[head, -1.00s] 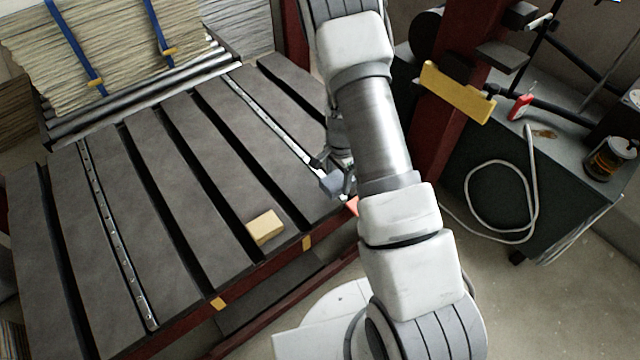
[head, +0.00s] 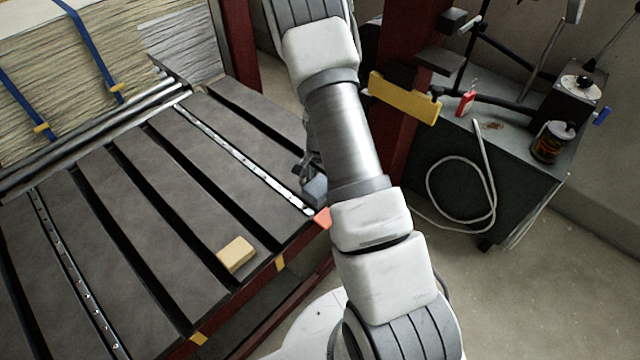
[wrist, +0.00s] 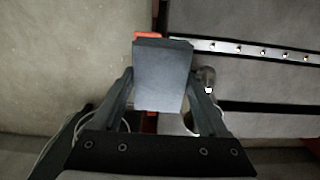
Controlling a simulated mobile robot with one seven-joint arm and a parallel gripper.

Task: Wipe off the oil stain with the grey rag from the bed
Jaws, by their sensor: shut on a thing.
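My gripper (wrist: 160,88) is shut on the grey rag (wrist: 161,72), which looks like a folded, flat-faced block between the two fingers. In the head view the grey rag (head: 315,190) shows beside my arm, at the right front corner of the slatted dark grey bed (head: 165,185). My arm hides part of my gripper there. I cannot tell whether the rag touches the bed. A brownish stain (head: 493,126) lies on top of the dark cabinet at the right, apart from the rag. I make out no clear stain on the bed.
A tan block (head: 236,255) lies near the bed's front edge. A red piece (head: 322,217) sits at the bed's corner. The cabinet (head: 530,140) carries a small red bottle (head: 466,103) and a dark jar (head: 552,142); a pale hose hangs on its side. A red column stands behind my arm.

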